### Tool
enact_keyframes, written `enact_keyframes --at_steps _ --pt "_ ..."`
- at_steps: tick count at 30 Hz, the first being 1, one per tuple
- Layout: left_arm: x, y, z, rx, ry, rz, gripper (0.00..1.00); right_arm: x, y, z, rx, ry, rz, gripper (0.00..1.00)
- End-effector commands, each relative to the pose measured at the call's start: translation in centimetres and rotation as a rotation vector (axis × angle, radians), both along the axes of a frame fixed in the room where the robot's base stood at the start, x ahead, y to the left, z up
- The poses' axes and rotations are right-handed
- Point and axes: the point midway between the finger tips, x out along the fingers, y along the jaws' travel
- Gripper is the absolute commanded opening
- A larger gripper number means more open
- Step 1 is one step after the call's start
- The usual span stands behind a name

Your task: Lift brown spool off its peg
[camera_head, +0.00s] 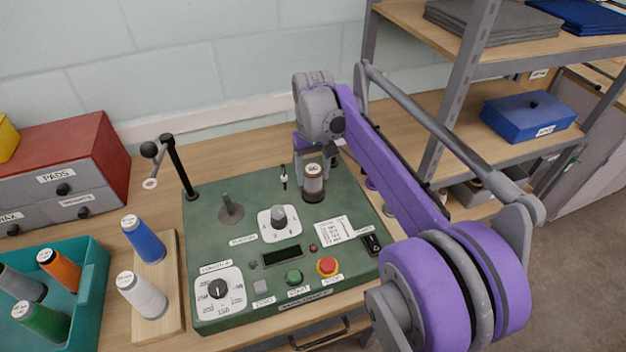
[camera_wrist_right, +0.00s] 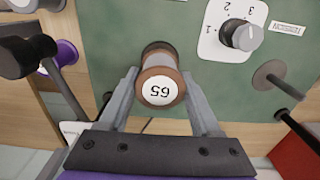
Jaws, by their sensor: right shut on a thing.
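The brown spool (camera_head: 314,183), with a white top label, is upright over the back right of the green machine panel. It also shows in the right wrist view (camera_wrist_right: 160,88), where its label reads 65. My right gripper (camera_head: 318,165) is at the spool, and in the wrist view its two grey fingers (camera_wrist_right: 160,78) are on either side of it, shut on it. A dark round base shows under the spool; the peg inside it is hidden, and I cannot tell whether the spool is raised. My left gripper is not in view.
A bare peg on a disc (camera_head: 231,209) and a selector knob (camera_head: 279,218) stand left of the spool. A post with an arm (camera_head: 178,166) rises at the panel's back left. Blue (camera_head: 144,239) and white (camera_head: 142,296) spools stand on a wooden board. A teal bin (camera_head: 92,291) holds several more.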

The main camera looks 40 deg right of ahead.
Motion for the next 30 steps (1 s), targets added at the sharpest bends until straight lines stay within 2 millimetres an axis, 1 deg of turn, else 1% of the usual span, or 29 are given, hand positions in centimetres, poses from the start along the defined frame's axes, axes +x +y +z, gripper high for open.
enact_keyframes --at_steps 1,18,21,30 --pt "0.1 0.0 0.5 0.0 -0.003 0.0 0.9 0.0 0.0 0.6 0.0 -0.001 0.0 0.25" --pt "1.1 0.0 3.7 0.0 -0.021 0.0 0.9 0.0 0.0 4.6 -0.001 -0.002 0.0 0.25" --pt "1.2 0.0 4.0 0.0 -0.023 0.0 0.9 0.0 0.0 4.9 -0.001 -0.002 0.0 0.25" --pt "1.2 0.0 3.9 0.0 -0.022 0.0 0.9 0.0 0.0 4.8 0.0 0.0 0.0 0.25"
